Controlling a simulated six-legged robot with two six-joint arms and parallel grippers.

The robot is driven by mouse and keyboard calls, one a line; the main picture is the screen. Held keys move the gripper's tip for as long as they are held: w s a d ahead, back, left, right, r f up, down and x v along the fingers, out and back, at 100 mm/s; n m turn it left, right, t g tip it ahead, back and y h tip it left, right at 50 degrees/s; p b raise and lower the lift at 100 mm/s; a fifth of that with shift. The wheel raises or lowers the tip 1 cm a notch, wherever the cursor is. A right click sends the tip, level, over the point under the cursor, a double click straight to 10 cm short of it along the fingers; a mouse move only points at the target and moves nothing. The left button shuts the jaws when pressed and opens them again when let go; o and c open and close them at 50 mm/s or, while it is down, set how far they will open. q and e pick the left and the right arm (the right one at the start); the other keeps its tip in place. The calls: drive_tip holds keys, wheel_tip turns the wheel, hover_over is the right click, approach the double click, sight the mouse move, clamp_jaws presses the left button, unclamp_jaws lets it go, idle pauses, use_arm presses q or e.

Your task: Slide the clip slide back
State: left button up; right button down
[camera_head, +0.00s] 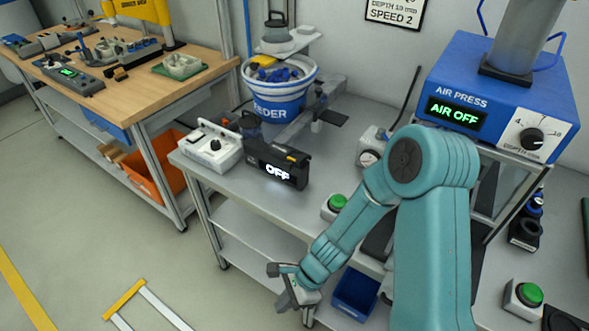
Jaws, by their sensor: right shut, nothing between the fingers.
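My right gripper (283,288) is at the end of my teal arm, low in the view, in front of the grey bench's near edge. It is shut and empty, apart from the things on the bench. I cannot single out the clip slide for certain. A dark flat part (378,241) shows in part behind my arm, below the air press (508,97); my arm hides much of that area. The press display reads AIR OFF. My left gripper is not in view.
On the grey bench (232,178) stand a blue and white feeder bowl (280,106), a black unit (276,162) reading OFF, and green buttons (336,202) (528,295).

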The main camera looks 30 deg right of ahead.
drive_tip(key=w+d+r+m+t, duration=0.5)
drive_tip(key=w+d+r+m, duration=0.2)
drive_tip(key=w+r, duration=0.15)
drive_tip(key=m+t+h+b, duration=0.2)
drive_tip(key=m+t+h, duration=0.2)
drive_tip(key=m+t, duration=0.2)
approach(290, 168)
drive_tip(key=x, duration=0.7)
drive_tip(key=shift+b, duration=0.4)
drive_tip(key=shift+s, duration=0.1)
drive_tip(key=w+a+b, duration=0.1)
drive_tip(key=w+a, duration=0.2)
drive_tip(key=w, duration=0.4)
drive_tip(key=shift+w+r, duration=0.15)
drive_tip(key=shift+w, duration=0.05)
drive_tip(key=shift+a, duration=0.1)
drive_tip(key=shift+r, duration=0.1)
